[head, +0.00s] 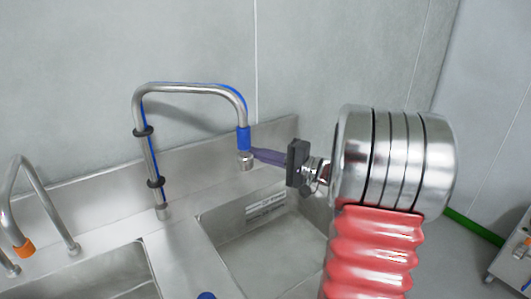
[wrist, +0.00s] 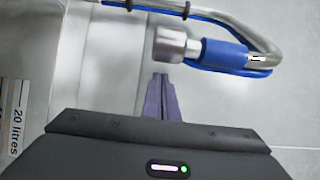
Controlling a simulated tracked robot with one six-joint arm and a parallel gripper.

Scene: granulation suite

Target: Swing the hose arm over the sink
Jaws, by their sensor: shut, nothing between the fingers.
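The hose arm (head: 190,88) is a steel tube with a blue hose along it, bent over at the top, with a blue sleeve and a steel nozzle at its hanging end. It also shows in the wrist view (wrist: 222,53). My gripper (head: 256,153) has purple fingers, shut and empty. Its tips are at the nozzle end, just beside the blue sleeve in the head view. In the wrist view the fingertips (wrist: 161,78) sit just short of the nozzle, with a small gap.
A second steel tap (head: 30,175) with an orange end stands at the left by the left basin (head: 100,275). A wall rises close behind the sink. A label with "20 litres" (wrist: 18,115) shows in the wrist view. A steel cart (head: 512,255) stands at far right.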

